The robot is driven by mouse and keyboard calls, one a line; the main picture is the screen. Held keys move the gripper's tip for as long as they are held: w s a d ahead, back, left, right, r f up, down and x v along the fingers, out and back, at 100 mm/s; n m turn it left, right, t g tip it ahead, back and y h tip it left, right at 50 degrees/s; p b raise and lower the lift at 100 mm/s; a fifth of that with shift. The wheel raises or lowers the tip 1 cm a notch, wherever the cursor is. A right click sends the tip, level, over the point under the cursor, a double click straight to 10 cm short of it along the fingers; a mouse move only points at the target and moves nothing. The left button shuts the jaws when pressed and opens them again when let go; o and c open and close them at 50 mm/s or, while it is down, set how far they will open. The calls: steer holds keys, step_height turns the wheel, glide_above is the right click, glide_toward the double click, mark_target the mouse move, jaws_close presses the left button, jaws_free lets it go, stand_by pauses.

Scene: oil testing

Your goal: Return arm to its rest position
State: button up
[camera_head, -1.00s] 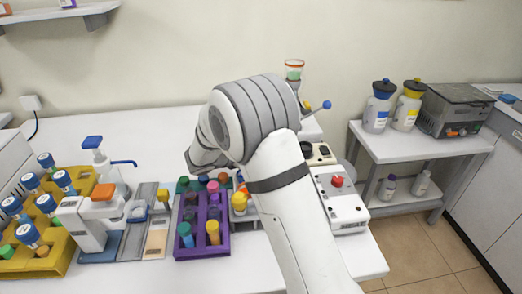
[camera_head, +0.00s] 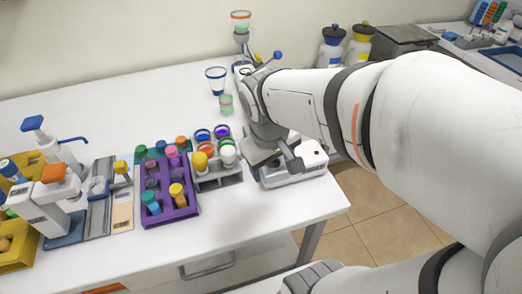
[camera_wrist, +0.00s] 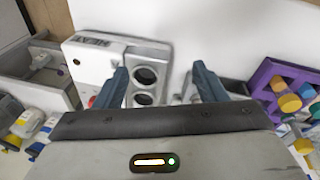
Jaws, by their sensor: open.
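My arm (camera_head: 300,100) reaches in from the right in the head view. My gripper (camera_head: 277,162) points down above the white two-holed device (camera_head: 295,175) near the table's right end. In the wrist view, the two blue-grey fingers of my gripper (camera_wrist: 162,78) stand wide apart with nothing between them. The white device, with two dark round holes, shows beyond and to the left of the fingers there (camera_wrist: 100,62). My gripper hides part of the device in the head view.
The grey rack (camera_head: 220,180) with coloured caps and the purple rack (camera_head: 170,208) stand left of my gripper. A cup (camera_head: 215,80), a green cup (camera_head: 226,104) and a stand with a funnel (camera_head: 241,20) are behind. The table's front right is clear.

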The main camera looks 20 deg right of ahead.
steer(key=s+m, duration=0.1)
steer(key=s+a+m+y, duration=0.1)
steer(key=shift+s+a+m+t, duration=0.1)
steer(key=shift+s+m+t, duration=0.2)
steer(key=shift+s, duration=0.05)
steer(key=p+v, duration=0.2)
steer(key=shift+w+r, duration=0.15)
steer(key=shift+r, duration=0.15)
